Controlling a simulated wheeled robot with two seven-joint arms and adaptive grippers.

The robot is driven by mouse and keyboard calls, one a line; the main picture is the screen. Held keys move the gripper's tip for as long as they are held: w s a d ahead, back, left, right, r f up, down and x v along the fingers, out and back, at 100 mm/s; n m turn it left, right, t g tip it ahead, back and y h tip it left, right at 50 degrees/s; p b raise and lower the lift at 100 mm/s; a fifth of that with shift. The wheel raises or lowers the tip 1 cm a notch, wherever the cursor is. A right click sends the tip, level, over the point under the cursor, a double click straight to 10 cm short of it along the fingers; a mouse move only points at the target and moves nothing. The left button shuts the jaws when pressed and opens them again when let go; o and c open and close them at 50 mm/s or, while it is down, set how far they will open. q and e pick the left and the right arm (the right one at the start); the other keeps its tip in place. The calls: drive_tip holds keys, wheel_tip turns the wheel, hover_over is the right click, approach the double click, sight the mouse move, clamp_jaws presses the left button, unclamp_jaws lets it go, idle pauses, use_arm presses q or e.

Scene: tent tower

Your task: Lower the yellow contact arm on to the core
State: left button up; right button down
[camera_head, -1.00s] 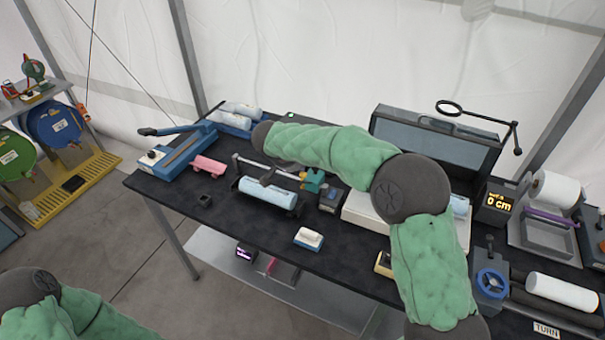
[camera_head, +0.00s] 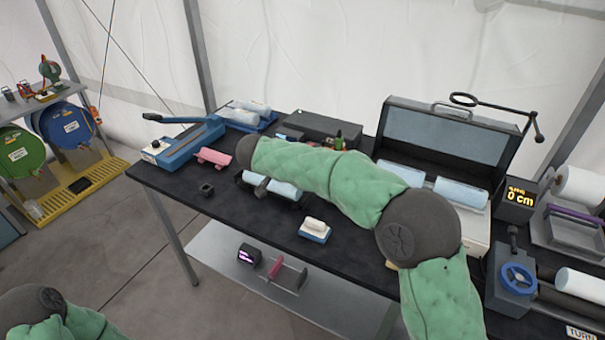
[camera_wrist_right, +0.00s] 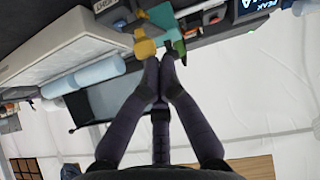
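In the right wrist view a yellow piece (camera_wrist_right: 145,47), likely the contact arm, is just beyond my right fingertips, with a green part (camera_wrist_right: 180,48) beside it. My right gripper (camera_wrist_right: 160,62) has its fingertips drawn together, with nothing visible held between them. I cannot tell whether they touch the yellow piece. In the head view a pale blue roll (camera_head: 285,190), perhaps the core, lies in a dark cradle, partly hidden by my right arm. That arm also hides my right gripper there. My left gripper is out of view; only part of that arm shows at bottom left.
An open case (camera_head: 445,135) with pale blue rolls stands behind my right arm. A blue lever tool (camera_head: 190,145), a pink piece (camera_head: 213,157) and a small white-topped blue block (camera_head: 315,229) are on the black table. A "0 cm" display (camera_head: 518,199) stands at right.

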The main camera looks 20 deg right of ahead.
drive_tip(key=shift+s+r, duration=0.1)
drive_tip(key=shift+r, duration=0.15)
drive_tip(key=shift+w+d+f, duration=0.2)
drive_tip(key=shift+w+d, duration=0.1)
drive_tip(key=shift+w, duration=0.05)
drive_tip(key=shift+w+d+f, duration=0.15)
drive_tip(key=shift+w+d, duration=0.25)
